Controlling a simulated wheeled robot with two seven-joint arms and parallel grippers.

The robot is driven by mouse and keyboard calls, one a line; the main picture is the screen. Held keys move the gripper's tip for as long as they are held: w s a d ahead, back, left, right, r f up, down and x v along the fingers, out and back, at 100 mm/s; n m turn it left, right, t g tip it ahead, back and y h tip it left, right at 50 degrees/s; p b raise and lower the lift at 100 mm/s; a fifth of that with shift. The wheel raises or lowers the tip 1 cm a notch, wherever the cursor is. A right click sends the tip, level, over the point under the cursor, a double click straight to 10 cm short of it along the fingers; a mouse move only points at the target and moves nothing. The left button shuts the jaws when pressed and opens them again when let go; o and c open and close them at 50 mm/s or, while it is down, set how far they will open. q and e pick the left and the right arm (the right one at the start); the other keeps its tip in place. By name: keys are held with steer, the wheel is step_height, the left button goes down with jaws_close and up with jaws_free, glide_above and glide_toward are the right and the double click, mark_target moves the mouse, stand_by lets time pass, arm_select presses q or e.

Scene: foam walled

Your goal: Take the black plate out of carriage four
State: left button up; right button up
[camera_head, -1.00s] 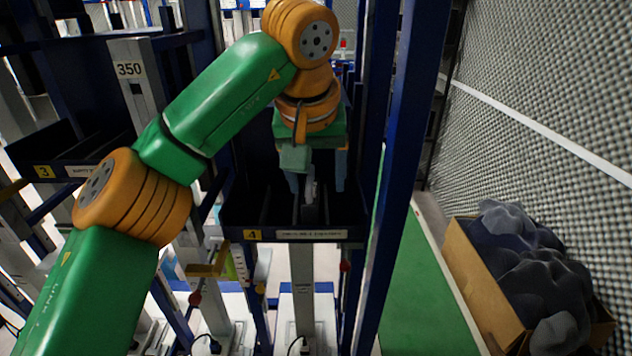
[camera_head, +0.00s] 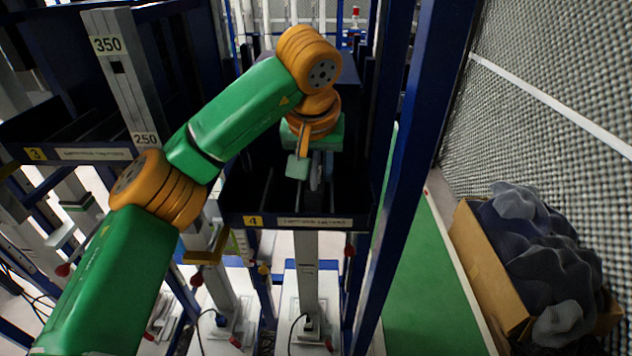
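Carriage four (camera_head: 350,222) is a black open bin with a yellow "4" label on its front lip, in the middle of the head view. Dark dividers stand inside it. My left arm reaches over it from the left, and my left gripper (camera_head: 319,173) points down into it. The fingers overlap in this view, so I cannot tell whether they are open or shut, or whether anything is between them. I cannot pick out the black plate against the dark interior. My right gripper is not in view.
Carriage three (camera_head: 95,154) is to the left, beside a grey post marked 350 and 250. A blue upright (camera_head: 408,170) stands close on the right of carriage four.

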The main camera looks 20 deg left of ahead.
arm_select(q)
jaws_close()
steer(key=shift+r, duration=0.15)
stand_by(0.9)
